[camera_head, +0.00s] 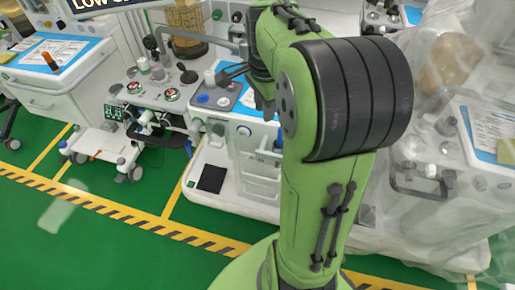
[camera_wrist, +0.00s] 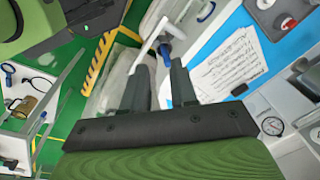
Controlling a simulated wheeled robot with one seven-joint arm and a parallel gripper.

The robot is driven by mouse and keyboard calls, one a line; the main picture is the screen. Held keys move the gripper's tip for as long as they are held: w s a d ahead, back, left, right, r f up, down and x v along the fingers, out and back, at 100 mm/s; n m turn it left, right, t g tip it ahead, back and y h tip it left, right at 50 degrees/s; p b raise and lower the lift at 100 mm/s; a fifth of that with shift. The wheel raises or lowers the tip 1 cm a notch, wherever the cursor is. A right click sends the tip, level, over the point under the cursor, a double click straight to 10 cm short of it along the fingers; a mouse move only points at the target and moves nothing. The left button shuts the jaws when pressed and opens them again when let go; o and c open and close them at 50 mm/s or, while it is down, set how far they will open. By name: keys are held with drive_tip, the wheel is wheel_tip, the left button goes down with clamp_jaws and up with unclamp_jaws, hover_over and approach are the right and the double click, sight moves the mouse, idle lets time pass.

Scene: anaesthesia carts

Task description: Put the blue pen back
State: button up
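I cannot make out the blue pen for certain in either view. In the wrist view my gripper (camera_wrist: 159,68) has its two dark fingers apart, with nothing clearly held between them. A small blue part (camera_wrist: 165,51) on a white bar shows just beyond the fingertips; I cannot tell whether it is the pen. In the head view my gripper (camera_head: 232,73) is above the middle cart (camera_head: 262,187), near its top, partly hidden by my arm. A blue round piece (camera_head: 203,99) lies on the cart's top just left of the gripper.
A printed sheet (camera_wrist: 226,67) lies on a blue surface right of the fingers. A left cart (camera_head: 62,80) holds an amber bottle (camera_head: 50,61). A plastic-draped cart (camera_head: 410,220) stands at right. Green floor (camera_head: 90,235) with striped tape is clear in front.

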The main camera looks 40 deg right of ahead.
drive_tip(key=s+a+r+n+t+y, duration=0.1)
drive_tip(key=s+a+n+t, duration=0.3)
drive_tip(key=s+a+n, duration=1)
drive_tip(key=a+n, duration=0.2)
drive_tip(key=n, duration=0.3)
drive_tip(key=shift+s+r+t, duration=0.2)
drive_tip(key=shift+r+t, duration=0.05)
drive_tip(key=shift+t, duration=0.05)
